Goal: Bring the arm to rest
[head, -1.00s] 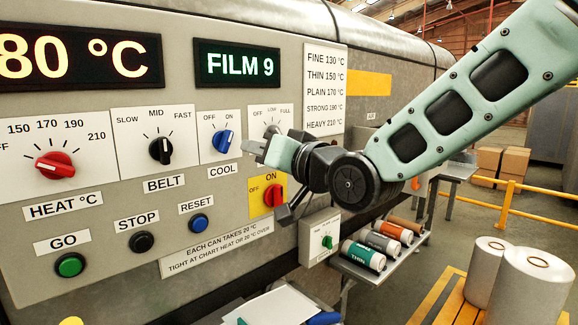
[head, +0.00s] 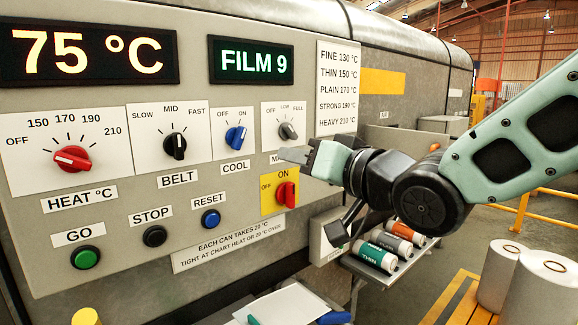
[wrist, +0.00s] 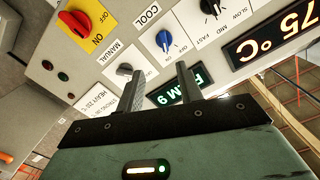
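My arm reaches in from the right of the head view and is still stretched out to the panel. The gripper partly hides the manual label.
The panel holds a red heat knob (head: 72,158), black belt knob (head: 175,146), blue cool knob (head: 236,137) and red switch (head: 286,195). Displays read 75 °C (head: 90,52) and FILM 9 (head: 251,58).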

